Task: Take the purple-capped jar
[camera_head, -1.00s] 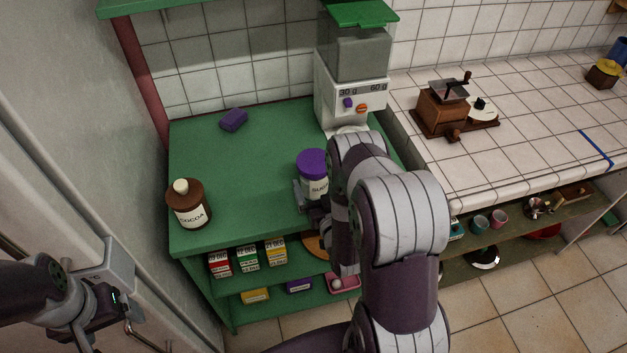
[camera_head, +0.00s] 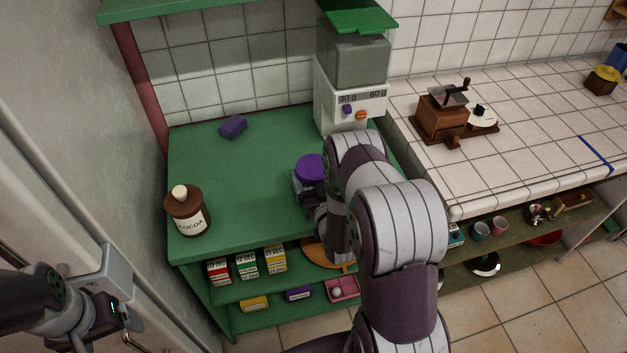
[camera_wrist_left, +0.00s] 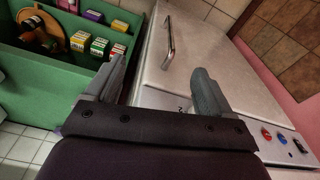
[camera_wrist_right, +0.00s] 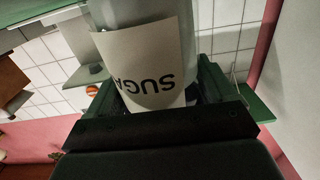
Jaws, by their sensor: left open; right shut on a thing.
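The purple-capped jar (camera_head: 310,168) stands upright at the right part of the green shelf top. In the right wrist view its pale body with a "SUGA…" label (camera_wrist_right: 148,65) fills the space between the fingers. My right gripper (camera_head: 308,192) is shut around the jar body below the cap and hides most of the body in the head view. I cannot tell whether the jar's base touches the shelf top. My left gripper (camera_wrist_left: 160,88) is open and empty, away at the lower left in the head view, in front of a white appliance.
A brown cocoa jar (camera_head: 187,211) stands at the shelf top's left front. A white dispenser (camera_head: 350,90) stands close behind the right arm. Small boxes (camera_head: 247,264) fill the shelf below. The shelf top's middle is clear.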

